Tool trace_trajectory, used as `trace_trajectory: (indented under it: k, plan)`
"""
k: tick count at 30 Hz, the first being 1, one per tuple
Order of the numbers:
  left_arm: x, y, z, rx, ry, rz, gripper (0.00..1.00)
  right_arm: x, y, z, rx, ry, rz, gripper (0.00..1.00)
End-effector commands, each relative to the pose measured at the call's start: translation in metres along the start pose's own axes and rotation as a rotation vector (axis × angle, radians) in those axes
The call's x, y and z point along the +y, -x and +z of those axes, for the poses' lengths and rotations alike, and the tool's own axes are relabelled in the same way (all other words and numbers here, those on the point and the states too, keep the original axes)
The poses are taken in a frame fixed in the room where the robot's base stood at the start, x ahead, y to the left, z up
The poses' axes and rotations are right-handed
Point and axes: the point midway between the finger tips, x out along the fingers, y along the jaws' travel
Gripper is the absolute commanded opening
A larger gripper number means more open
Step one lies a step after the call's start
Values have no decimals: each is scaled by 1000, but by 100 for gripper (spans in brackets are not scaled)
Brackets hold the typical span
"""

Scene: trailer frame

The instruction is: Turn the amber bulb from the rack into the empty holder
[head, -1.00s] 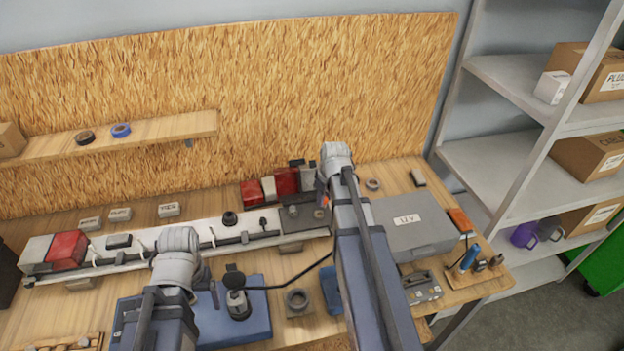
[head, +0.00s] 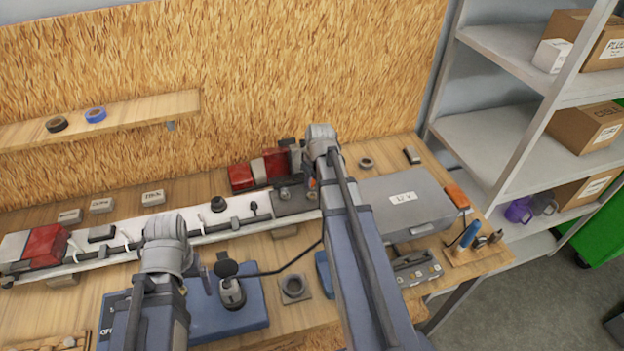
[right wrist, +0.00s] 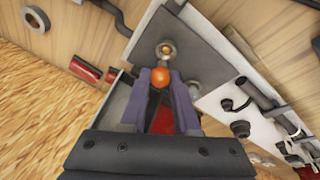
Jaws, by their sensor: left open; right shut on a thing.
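My right gripper (head: 311,184) is over the grey plate (head: 293,203) at the right end of the long white bar. In the right wrist view its fingers (right wrist: 160,82) are shut on the round amber bulb (right wrist: 161,74). Just beyond the bulb in that view is a round holder (right wrist: 166,50) with a pale ring; I cannot tell whether they touch. A second round fitting (right wrist: 193,87) sits on the plate to its right. My left gripper (head: 206,278) is open beside the blue base at the left, partly hidden by its arm.
The white bar (head: 150,237) carries a red lamp (head: 37,247) at its left end. A grey case (head: 410,197) is to the right of the plate. A black-topped post (head: 229,285) with a cable stands on the blue base (head: 245,318).

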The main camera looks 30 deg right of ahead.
Motion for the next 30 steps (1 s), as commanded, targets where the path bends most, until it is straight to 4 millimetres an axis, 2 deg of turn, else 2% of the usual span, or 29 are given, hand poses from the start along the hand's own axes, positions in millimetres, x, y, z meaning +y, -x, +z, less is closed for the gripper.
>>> trace_trajectory:
  k: [30]
  plan:
    - [1,-9,0,0,0,0,90,-2,-8,2,0,0,0,7]
